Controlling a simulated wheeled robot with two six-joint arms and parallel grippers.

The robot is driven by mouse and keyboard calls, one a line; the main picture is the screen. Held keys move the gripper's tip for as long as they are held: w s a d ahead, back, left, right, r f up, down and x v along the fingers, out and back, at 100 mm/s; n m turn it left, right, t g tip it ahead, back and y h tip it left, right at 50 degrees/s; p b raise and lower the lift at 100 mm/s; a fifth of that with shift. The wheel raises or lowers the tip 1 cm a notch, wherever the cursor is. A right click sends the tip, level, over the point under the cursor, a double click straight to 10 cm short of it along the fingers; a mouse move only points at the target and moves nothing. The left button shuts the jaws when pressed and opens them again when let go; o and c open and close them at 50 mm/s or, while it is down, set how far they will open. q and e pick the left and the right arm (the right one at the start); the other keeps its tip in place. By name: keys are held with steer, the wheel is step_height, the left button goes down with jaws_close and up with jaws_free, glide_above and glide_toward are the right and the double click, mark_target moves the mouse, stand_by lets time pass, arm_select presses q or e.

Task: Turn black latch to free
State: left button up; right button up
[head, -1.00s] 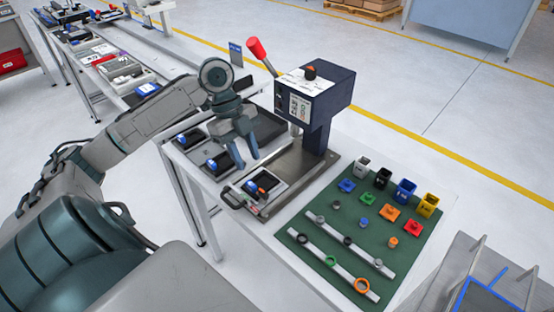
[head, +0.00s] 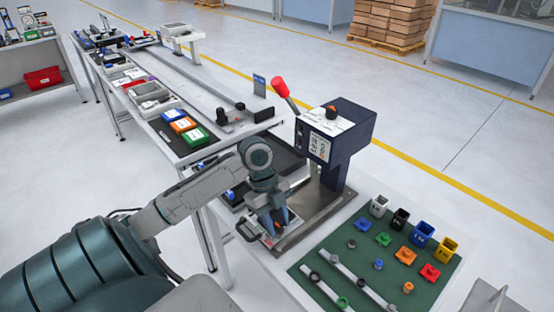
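The small work fixture (head: 263,239) lies on the metal base plate of the dark blue press (head: 345,150), with a black loop handle (head: 246,231) at its left end. My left gripper (head: 279,232) points down over this fixture, its blue-grey fingers apart. A small orange-red part shows between the fingers. The gripper covers much of the fixture, so I cannot pick out the black latch or tell whether the fingers touch it. My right gripper is not in view.
The press has a red-knobbed lever (head: 280,88) rising behind my gripper. A green mat (head: 385,275) with coloured blocks and rings lies at the right. Trays with blue, orange and green boxes (head: 183,125) stand farther back on the bench.

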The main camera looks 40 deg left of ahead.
arm_select(q)
steer(key=shift+c, duration=0.4)
jaws_close()
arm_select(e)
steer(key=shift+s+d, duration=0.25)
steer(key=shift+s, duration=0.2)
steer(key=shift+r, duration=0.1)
arm_select(q)
steer(key=shift+r+n+p, duration=0.15)
steer(key=shift+n+p, duration=0.45)
steer(key=shift+p, duration=0.15)
steer(key=n+t+p, duration=0.1)
steer(key=n+p, duration=0.3)
steer(key=n+t+y+p, duration=0.1)
steer(key=n+t+p, duration=0.1)
steer(key=n+p, duration=0.2)
steer(key=n+t+y+p, duration=0.1)
steer(key=n+p, duration=0.3)
steer(key=shift+s+d+r, duration=0.15)
steer(key=shift+s+d, duration=0.1)
steer(key=shift+n+t+y+p, duration=0.4)
steer(key=shift+n+y+p, duration=0.1)
steer(key=shift+n+p, duration=0.65)
steer(key=shift+f+n+y+p, duration=0.25)
steer(key=shift+n+y+p, duration=0.25)
steer(key=shift+n, duration=0.65)
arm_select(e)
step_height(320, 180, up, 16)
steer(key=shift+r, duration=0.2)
